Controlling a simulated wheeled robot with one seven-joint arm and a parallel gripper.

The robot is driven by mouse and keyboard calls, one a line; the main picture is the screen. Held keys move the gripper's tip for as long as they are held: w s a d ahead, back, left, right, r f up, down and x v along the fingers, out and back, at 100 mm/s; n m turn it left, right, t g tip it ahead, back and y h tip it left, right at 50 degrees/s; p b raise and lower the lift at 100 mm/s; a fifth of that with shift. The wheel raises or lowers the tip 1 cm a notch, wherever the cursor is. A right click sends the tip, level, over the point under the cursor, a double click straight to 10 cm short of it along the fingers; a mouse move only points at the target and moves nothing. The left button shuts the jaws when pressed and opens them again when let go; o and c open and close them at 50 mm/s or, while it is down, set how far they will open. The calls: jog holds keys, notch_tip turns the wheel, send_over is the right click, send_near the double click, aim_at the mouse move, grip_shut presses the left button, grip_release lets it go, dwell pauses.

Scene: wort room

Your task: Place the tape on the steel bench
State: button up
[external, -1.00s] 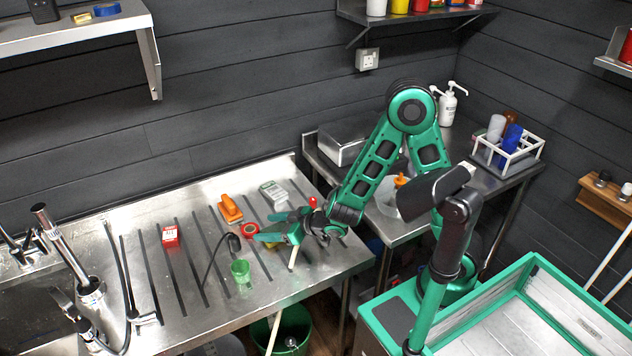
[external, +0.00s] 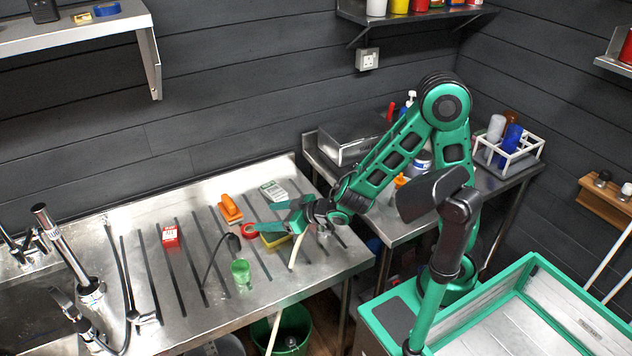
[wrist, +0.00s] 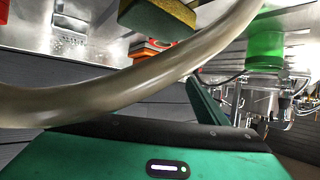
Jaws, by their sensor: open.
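A red ring that looks like a roll of tape (external: 249,230) lies on the ribbed steel draining top (external: 200,285), left of the yellow-green sponge (external: 274,240). In the wrist view, a red piece (wrist: 150,46) beyond the sponge (wrist: 158,18) may be this roll. A second steel bench (external: 392,228) stands at the right, behind my arm. My gripper (external: 262,217) is open and empty above the draining top, close over the roll and sponge. The height between them is hard to judge.
A green cup (external: 241,274), orange brush (external: 230,208), red box (external: 170,236) and grey-green box (external: 273,191) stand around. The front left of the top is fairly clear.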

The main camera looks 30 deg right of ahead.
notch_tip(320, 180, up, 8)
jog(key=n+g+h, duration=0.3)
jog(key=g, duration=0.2)
send_over(250, 232)
jog(key=s+d, duration=0.1)
notch_tip(250, 232, down, 2)
notch_tip(250, 232, up, 2)
jog(key=d+n+g+h, duration=0.2)
jog(key=n+g+h, duration=0.1)
jog(key=g, duration=0.1)
jog(key=f, duration=0.3)
jog(key=a+f, duration=0.1)
jog(key=f, duration=0.6)
jog(key=shift+w+a+f, duration=0.1)
jog(key=shift+a+f, duration=0.05)
jog(key=shift+w+a+f, duration=0.1)
jog(key=shift+a+f, duration=0.1)
jog(key=shift+f, duration=0.65)
jog(key=shift+w+a+f, duration=0.1)
jog(key=shift+a+f, duration=0.15)
jog(key=shift+f, duration=0.6)
jog(key=shift+w+a+f, duration=0.1)
jog(key=shift+a+f, duration=0.1)
jog(key=shift+f, duration=0.65)
jog(key=c, duration=1.2)
jog(key=shift+r, duration=0.1)
